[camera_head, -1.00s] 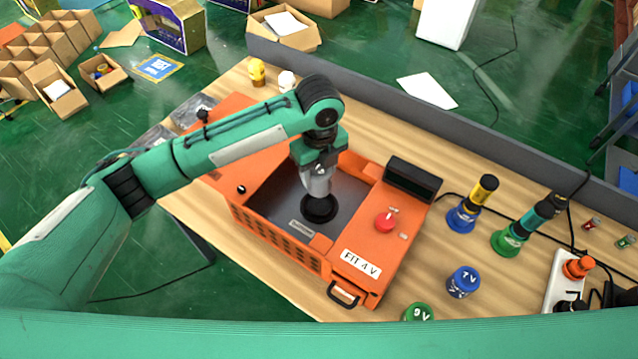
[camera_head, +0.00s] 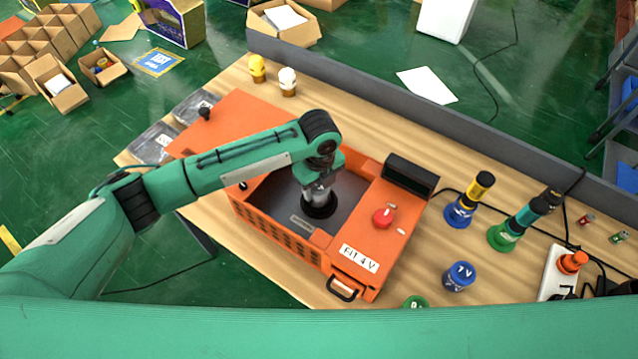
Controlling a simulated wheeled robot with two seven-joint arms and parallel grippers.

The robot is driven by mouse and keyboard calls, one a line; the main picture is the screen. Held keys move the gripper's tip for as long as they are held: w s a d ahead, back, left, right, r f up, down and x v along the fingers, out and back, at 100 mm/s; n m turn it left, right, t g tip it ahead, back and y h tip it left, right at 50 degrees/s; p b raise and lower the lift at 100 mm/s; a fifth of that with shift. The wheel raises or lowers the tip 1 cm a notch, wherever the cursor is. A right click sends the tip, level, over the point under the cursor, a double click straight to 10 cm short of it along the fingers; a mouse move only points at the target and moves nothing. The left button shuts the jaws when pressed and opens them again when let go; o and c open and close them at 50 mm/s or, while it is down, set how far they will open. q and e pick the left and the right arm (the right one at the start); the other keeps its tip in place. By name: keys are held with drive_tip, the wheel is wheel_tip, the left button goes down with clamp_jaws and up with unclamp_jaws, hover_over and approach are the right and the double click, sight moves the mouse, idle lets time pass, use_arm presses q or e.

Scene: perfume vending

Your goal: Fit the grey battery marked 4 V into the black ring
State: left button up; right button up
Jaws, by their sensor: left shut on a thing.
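An orange box (camera_head: 361,259) labelled "FIT 4 V" stands on the wooden table with a dark recess in its top. The black ring (camera_head: 319,206) sits on the floor of this recess. My left gripper (camera_head: 319,190) points down over the ring and is shut on the grey battery (camera_head: 317,198), of which only a little grey shows. The battery's lower end is at the ring; I cannot tell how deep it sits. Its marking is hidden. My right gripper is not in view.
A red knob (camera_head: 384,217) and a black display block (camera_head: 411,175) top the box's right side. A blue "7 V" battery (camera_head: 459,275), a blue-yellow tool (camera_head: 470,199) and a green tool (camera_head: 520,226) stand right. A grey barrier (camera_head: 370,90) edges the table's back.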

sight(319, 185)
use_arm(q)
drive_tip(key=shift+f, duration=0.15)
drive_tip(key=o, duration=1.4)
drive_tip(key=shift+c, duration=0.2)
drive_tip(key=shift+r, duration=0.6)
wheel_tip(319, 185, up, 12)
drive_tip(key=b, duration=0.4)
drive_tip(key=shift+f, duration=0.25)
